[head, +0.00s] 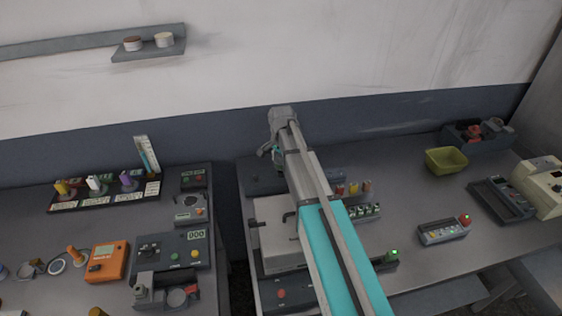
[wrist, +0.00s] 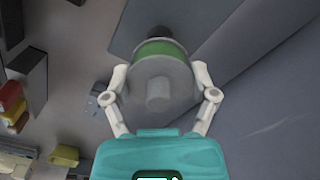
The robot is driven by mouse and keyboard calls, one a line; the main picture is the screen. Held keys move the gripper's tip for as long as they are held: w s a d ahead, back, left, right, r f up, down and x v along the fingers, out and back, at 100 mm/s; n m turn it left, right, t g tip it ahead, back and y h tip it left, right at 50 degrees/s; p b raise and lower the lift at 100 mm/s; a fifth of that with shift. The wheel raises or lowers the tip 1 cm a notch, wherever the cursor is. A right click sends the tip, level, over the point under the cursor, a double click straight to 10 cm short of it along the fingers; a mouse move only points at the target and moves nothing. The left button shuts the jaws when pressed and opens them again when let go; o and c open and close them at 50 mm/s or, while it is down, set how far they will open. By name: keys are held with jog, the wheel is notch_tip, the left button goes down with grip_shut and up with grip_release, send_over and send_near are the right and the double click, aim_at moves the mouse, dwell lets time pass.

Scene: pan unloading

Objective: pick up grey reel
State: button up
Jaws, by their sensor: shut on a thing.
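In the wrist view the grey reel (wrist: 160,88) sits between the two fingers of my gripper (wrist: 160,76). It has a round grey face with a hub in its middle, and a green band shows behind the face. A dark knob-like part shows beyond it. The fingers touch the reel from both sides and are shut on it. In the head view my gripper (head: 272,150) is at the far end of my arm, by the back wall above the table. The arm hides most of it there, and I cannot make out the reel.
A yellow-green bin (head: 446,160) and a dark crate (head: 477,133) stand at the right table's back. A small button box (head: 443,231) is in front. The left table holds an orange meter (head: 107,262) and several devices. A wall shelf (head: 148,48) is at upper left.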

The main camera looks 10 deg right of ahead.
jog(key=s+d+r+p, duration=0.2)
jog(key=s+r+p, duration=0.2)
jog(key=s+r, duration=0.1)
jog(key=s+d+r+p, duration=0.2)
jog(key=s+r+p, duration=0.3)
jog(key=s, duration=0.3)
jog(key=shift+d+r+p, duration=0.15)
jog(key=shift+d+p, duration=0.15)
jog(key=shift+d, duration=0.05)
